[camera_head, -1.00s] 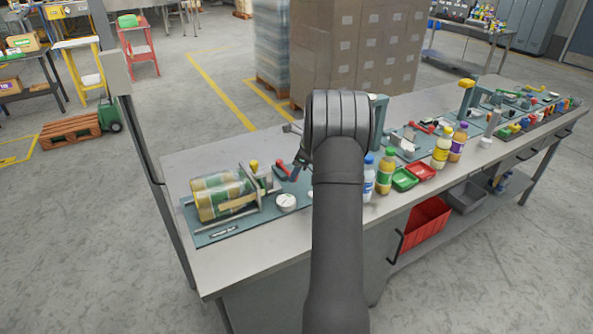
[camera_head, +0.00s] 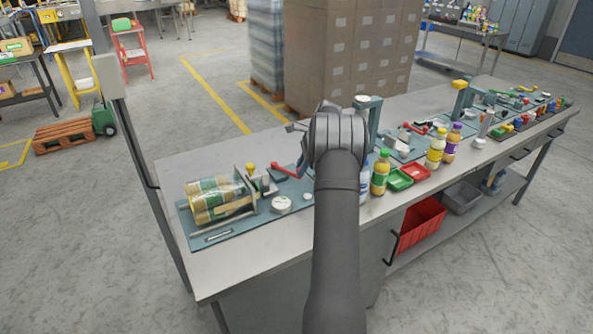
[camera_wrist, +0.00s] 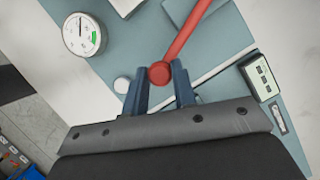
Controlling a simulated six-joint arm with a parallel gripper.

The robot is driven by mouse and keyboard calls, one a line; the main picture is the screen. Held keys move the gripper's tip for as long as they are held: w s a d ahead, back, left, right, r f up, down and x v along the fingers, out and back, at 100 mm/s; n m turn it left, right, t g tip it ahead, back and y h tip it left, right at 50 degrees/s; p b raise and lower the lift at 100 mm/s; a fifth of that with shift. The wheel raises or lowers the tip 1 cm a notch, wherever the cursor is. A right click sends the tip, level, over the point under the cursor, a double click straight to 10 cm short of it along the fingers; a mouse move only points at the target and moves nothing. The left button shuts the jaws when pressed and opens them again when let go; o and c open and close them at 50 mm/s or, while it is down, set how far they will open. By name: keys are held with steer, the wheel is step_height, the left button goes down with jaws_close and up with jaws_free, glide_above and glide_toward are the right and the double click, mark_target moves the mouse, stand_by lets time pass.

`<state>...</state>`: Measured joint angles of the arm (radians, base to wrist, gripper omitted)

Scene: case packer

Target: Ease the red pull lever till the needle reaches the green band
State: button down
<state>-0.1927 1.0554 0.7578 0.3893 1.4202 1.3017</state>
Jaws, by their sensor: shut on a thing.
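The red pull lever (camera_wrist: 190,38) runs from the top of the wrist view down to its round red knob (camera_wrist: 160,73). My gripper (camera_wrist: 160,76) has its two blue fingers on either side of the knob and is shut on it. The lever also shows in the head view (camera_head: 285,170), left of my gripper (camera_head: 303,168), which my arm partly hides. The round white gauge (camera_wrist: 83,36) is at the upper left of the wrist view. Its needle points roughly up, and the green band lies on the right side of the dial, apart from the needle.
Bottles (camera_head: 380,173) and green and red trays (camera_head: 399,180) stand close right of my arm. The bench's front left is clear.

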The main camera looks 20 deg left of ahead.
steer(key=shift+w+d+n, duration=0.25)
steer(key=shift+w+n, duration=0.45)
steer(key=shift+w, duration=0.05)
steer(key=c, duration=1.2)
jaws_free()
steer(key=shift+g, duration=0.3)
steer(key=v, duration=1.2)
